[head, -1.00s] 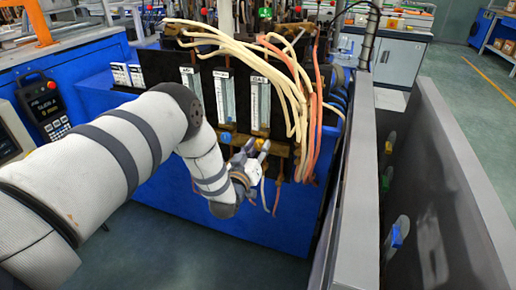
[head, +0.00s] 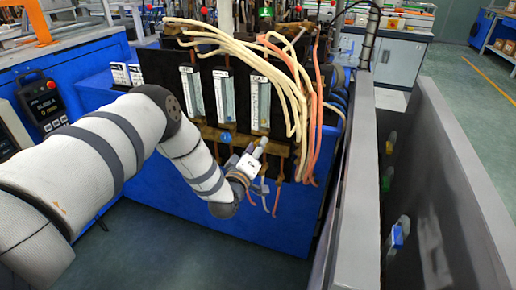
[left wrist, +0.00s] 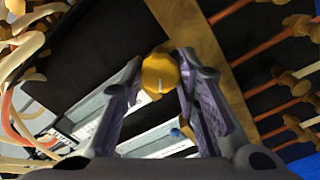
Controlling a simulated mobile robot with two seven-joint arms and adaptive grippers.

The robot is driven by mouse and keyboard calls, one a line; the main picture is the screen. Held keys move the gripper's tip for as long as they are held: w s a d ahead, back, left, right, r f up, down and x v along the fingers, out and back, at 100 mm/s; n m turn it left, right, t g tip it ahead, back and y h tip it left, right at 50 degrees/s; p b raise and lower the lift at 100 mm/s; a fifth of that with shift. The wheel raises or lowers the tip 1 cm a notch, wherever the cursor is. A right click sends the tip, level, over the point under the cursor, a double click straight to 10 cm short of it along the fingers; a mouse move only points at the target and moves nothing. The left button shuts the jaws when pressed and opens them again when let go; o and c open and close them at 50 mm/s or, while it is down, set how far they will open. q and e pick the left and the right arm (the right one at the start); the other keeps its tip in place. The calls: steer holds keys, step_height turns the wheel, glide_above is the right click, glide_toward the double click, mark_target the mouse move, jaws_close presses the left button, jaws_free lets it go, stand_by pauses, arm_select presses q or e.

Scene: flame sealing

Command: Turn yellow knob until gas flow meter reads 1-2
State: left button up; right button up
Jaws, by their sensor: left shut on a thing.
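The yellow knob (left wrist: 160,74) sits between the two fingers of my left gripper (head: 260,148) in the left wrist view. The gripper is shut on it, with a finger on each side. A pale line shows on the knob's face. In the head view the gripper hides the knob. The gas flow meter (head: 261,104), a clear upright tube with a white label, stands on the black panel just above the gripper. Its reading is too small to make out. My right gripper is not in view.
Two more flow meters stand to the left, at the middle (head: 224,96) and the far left (head: 192,92). A small blue knob (head: 226,136) is left of the gripper. Cream and orange hoses (head: 296,95) hang close on the right. A grey wall (head: 366,190) stands further right.

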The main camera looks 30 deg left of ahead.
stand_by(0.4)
arm_select(q)
steer(key=o, duration=1.2)
steer(key=shift+c, duration=0.2)
steer(key=v, duration=1.2)
steer(key=shift+f, duration=0.1)
